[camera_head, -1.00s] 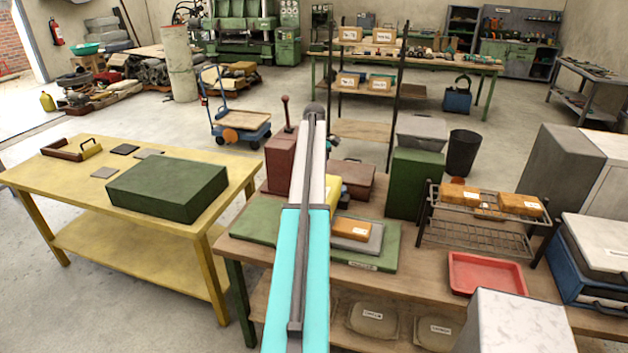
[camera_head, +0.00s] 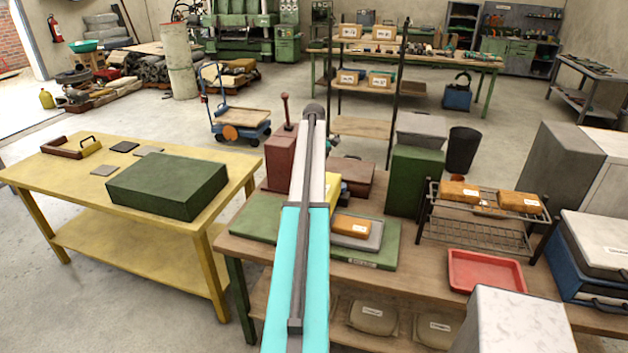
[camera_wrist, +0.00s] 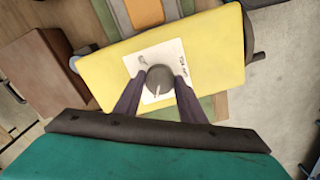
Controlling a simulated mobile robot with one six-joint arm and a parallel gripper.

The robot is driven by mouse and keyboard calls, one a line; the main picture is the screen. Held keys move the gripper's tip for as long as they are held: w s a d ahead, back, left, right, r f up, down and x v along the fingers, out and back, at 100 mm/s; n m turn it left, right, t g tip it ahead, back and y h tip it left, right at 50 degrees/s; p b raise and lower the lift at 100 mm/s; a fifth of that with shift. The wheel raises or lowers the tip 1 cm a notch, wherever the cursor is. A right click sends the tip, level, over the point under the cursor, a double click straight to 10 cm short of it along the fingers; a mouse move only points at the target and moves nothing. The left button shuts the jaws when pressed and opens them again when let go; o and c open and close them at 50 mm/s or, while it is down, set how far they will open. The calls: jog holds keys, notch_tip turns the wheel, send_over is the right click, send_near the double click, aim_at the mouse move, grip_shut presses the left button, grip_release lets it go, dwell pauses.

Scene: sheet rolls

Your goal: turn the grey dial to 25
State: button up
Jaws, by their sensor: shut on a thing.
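The grey dial (camera_wrist: 160,79) is a round knob with a pale pointer mark, on a white scale plate (camera_wrist: 146,60) on top of a yellow box (camera_wrist: 213,50). My gripper (camera_wrist: 159,85) is shut on the dial, with a dark finger on each side of it. The pointer points down and slightly left in the wrist view. The marks on the plate are too small and blurred to read. In the head view my own arm hides the dial and gripper, and only a sliver of the yellow box (camera_head: 334,187) shows.
The box stands by a green board (camera_head: 378,248) carrying a grey tray and an orange packet (camera_head: 352,225). A red-brown case (camera_head: 351,171) and a tall green box (camera_head: 416,180) stand close behind. A red tray (camera_head: 486,271) and wire rack (camera_head: 480,235) are to the right.

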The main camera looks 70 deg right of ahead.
jog(key=m+b, duration=0.2)
jog(key=m, duration=0.4)
jog(key=m+b, duration=0.1)
jog(key=m, duration=0.6)
jog(key=shift+b, duration=0.3)
jog(key=m, duration=0.5)
jog(key=shift+b, duration=0.35)
jog(key=m, duration=0.5)
jog(key=shift+d+m, duration=0.1)
jog(key=shift+m, duration=0.3)
jog(key=o, duration=1)
jog(key=shift+o, duration=0.2)
jog(key=shift+w, duration=0.1)
jog(key=shift+r+b, duration=0.1)
jog(key=shift+b, duration=0.2)
